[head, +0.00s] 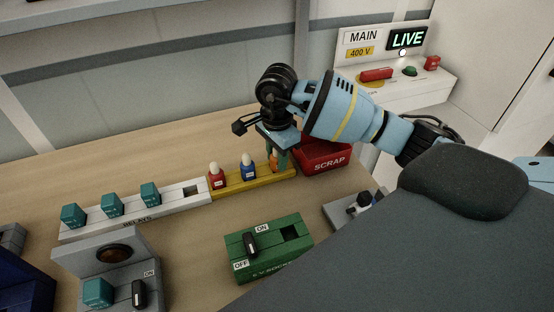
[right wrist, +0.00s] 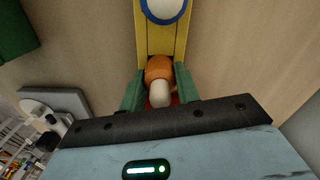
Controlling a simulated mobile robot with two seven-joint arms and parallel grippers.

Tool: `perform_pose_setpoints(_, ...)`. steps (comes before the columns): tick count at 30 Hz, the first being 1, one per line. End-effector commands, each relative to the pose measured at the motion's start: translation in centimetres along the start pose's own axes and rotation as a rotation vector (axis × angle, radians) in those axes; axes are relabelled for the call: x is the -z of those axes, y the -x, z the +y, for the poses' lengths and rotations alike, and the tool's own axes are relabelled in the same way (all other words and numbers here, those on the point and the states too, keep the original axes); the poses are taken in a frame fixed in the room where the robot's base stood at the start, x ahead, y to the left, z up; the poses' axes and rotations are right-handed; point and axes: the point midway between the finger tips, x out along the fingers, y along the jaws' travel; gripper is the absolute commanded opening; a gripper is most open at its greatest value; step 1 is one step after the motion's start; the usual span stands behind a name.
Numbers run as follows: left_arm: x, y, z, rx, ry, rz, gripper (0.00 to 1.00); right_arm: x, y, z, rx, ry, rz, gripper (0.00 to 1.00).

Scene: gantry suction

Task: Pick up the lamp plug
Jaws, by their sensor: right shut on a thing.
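An orange plug (head: 274,160) with a pale rounded top is at the right end of the yellow rack (head: 228,188). My right gripper (head: 277,158) comes down over it from above. In the right wrist view, the green fingers (right wrist: 158,88) are closed on either side of the orange plug (right wrist: 158,68). I cannot tell whether its base is still seated in the rack. A red plug (head: 216,180) and a blue plug (head: 248,170), both with pale tops, stand upright in the same rack to the left. My left gripper is not in view.
A red SCRAP bin (head: 326,158) stands just right of the rack. A green socket box (head: 285,264) with a switch is in front. A white relay strip (head: 95,224) with teal blocks adjoins the rack. A panel (head: 440,72) reading LIVE stands behind. Bare table lies behind the rack.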

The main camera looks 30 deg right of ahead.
Motion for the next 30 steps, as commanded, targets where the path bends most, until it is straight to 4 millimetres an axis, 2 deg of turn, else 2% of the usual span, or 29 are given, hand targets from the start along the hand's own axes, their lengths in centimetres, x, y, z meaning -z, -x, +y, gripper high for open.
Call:
perform_pose_setpoints(8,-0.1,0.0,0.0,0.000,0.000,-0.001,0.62,0.0,0.1,0.0,0.001,0.000,0.000,0.08)
perform_pose_setpoints(11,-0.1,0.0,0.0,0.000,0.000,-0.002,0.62,0.0,0.7,-0.1,0.003,0.000,0.000,0.08)
perform_pose_setpoints(24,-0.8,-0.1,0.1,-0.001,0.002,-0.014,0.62,0.0,8.1,-0.1,0.003,0.000,0.000,0.08)
perform_pose_setpoints(30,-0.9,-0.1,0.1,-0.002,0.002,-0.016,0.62,0.0,9.8,-0.1,0.000,0.000,-0.001,0.08)
